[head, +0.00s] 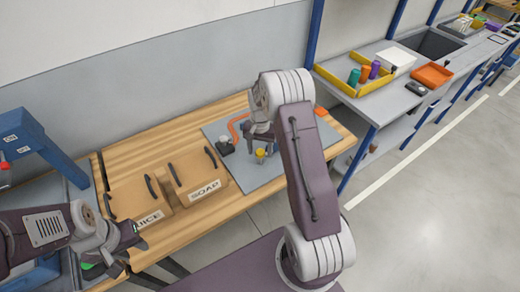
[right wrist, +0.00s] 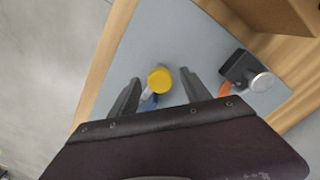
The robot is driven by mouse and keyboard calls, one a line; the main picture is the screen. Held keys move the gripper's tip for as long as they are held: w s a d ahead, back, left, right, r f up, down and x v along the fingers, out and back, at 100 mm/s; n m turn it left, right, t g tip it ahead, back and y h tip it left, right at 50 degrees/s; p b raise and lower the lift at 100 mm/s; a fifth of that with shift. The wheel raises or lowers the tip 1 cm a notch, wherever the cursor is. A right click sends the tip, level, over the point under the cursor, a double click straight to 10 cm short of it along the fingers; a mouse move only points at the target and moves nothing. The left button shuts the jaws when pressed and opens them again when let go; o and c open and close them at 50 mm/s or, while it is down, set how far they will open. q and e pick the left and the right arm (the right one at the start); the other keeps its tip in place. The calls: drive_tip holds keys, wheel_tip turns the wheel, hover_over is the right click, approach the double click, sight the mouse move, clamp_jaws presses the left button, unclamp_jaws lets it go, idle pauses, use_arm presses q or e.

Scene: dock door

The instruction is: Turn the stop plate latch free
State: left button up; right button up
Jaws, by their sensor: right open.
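A grey plate (head: 270,178) lies on the wooden table. A yellow round knob (head: 261,153) stands on it; in the right wrist view the knob (right wrist: 159,79) has a pale lever-like piece beside it, and I cannot tell for sure whether this is the latch. A dark block with a silver knob (head: 225,146) sits to its left, beside an orange curved piece (head: 237,127). My right gripper (head: 262,138) is open above the yellow knob, which shows between its fingers without clear contact. My left gripper (head: 122,243) is at the lower left, away from the plate; its jaws are unclear.
Boxes marked SOAP (head: 199,174) and JUICE (head: 135,196) with dark handles stand left of the plate. A blue frame (head: 40,150) is at the far left. On the right, a shelf bench holds a yellow tray (head: 350,88) of bottles and an orange tray (head: 431,75).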

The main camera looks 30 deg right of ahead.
drive_tip(key=shift+w+d+f, duration=0.1)
drive_tip(key=c, duration=0.3)
clamp_jaws()
